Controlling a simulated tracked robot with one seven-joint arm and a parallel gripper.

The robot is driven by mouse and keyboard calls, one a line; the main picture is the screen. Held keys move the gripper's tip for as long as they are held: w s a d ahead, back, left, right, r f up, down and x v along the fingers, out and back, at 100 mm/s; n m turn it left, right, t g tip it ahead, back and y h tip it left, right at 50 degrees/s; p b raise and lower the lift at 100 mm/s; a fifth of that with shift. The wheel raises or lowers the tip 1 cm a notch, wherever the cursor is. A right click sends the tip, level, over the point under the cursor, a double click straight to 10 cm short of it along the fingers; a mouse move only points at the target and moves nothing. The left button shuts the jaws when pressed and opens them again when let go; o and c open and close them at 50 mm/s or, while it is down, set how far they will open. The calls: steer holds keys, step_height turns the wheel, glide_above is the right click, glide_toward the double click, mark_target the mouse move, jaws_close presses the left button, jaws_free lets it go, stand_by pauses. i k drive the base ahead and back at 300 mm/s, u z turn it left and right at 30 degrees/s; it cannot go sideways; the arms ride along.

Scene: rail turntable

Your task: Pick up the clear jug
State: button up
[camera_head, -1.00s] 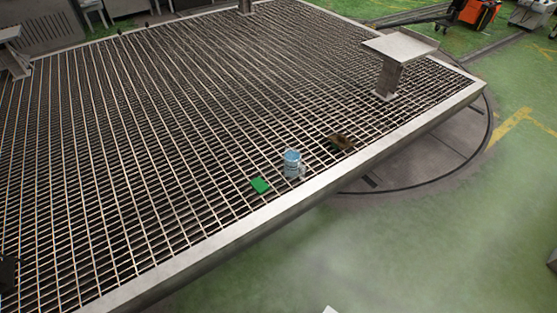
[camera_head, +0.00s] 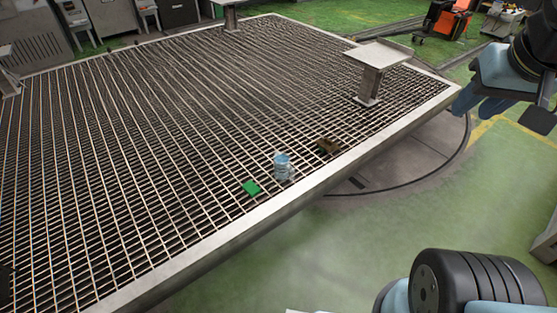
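The clear jug (camera_head: 283,167) stands upright on the metal grating near its front edge, right of centre in the head view. It looks pale blue and see-through, with a handle on its right side. Parts of my arm, pale blue and black, show at the upper right and lower right, well apart from the jug. No gripper fingers can be made out.
A flat green object (camera_head: 251,187) lies just left of the jug. A small brown object (camera_head: 327,146) lies behind it to the right. A metal stand (camera_head: 376,56) rises at the right of the grating (camera_head: 130,180). A raised metal rim (camera_head: 240,228) borders the front edge.

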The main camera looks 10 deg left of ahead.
mark_target(283, 168)
steer(key=i, duration=0.95)
steer(key=z, duration=0.05)
